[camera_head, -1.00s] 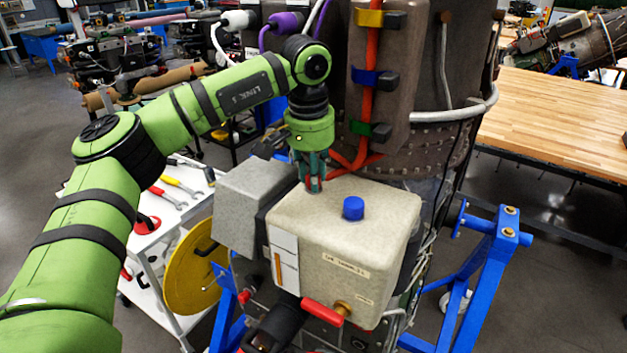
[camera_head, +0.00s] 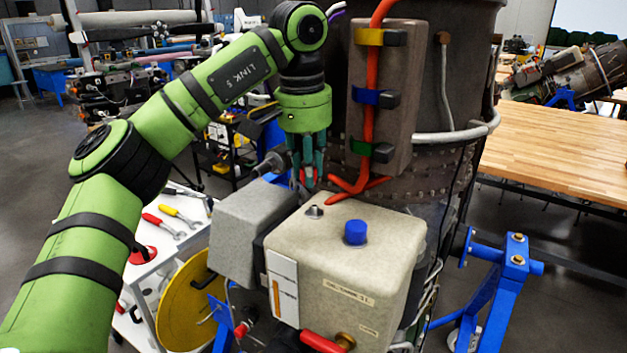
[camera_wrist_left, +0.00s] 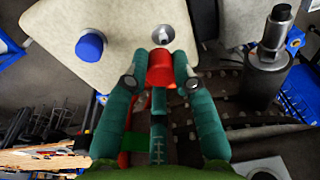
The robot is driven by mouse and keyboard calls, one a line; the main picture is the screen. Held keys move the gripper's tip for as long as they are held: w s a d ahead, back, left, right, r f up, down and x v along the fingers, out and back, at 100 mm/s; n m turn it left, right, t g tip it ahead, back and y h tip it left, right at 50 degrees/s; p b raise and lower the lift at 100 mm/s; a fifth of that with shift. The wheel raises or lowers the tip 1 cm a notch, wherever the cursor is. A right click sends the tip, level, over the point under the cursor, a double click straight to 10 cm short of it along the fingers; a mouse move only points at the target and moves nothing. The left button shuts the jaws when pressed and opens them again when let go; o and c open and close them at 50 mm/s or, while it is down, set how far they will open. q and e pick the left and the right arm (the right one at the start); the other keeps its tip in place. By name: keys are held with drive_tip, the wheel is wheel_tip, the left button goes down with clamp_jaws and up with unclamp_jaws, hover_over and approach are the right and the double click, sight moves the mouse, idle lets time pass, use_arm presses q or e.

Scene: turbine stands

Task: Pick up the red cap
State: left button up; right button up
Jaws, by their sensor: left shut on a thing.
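The red cap (camera_wrist_left: 160,69) is held between the green fingers of my left gripper (camera_wrist_left: 160,85) in the left wrist view. In the head view my left gripper (camera_head: 308,180) points down above the back of the beige box (camera_head: 350,270), and only a little red shows between its fingers. A bare metal fitting (camera_head: 314,211) stands on the box top, just below and in front of the gripper; it also shows in the left wrist view (camera_wrist_left: 163,35). My right gripper is not in view.
A blue cap (camera_head: 355,232) sits on the box top, right of the bare fitting. A grey box (camera_head: 250,225) adjoins on the left. An orange pipe (camera_head: 362,185) and the dark engine body stand close behind. A blue stand (camera_head: 500,290) is at the right.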

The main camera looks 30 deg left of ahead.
use_arm(q)
drive_tip(key=s+a+b, duration=0.1)
drive_tip(key=s+b, duration=0.1)
drive_tip(key=s, duration=1.4)
drive_tip(key=shift+s+b, duration=0.3)
drive_tip(key=shift+s, duration=0.65)
drive_tip(key=shift+c, duration=0.4)
drive_tip(key=shift+o, duration=1.1)
clamp_jaws()
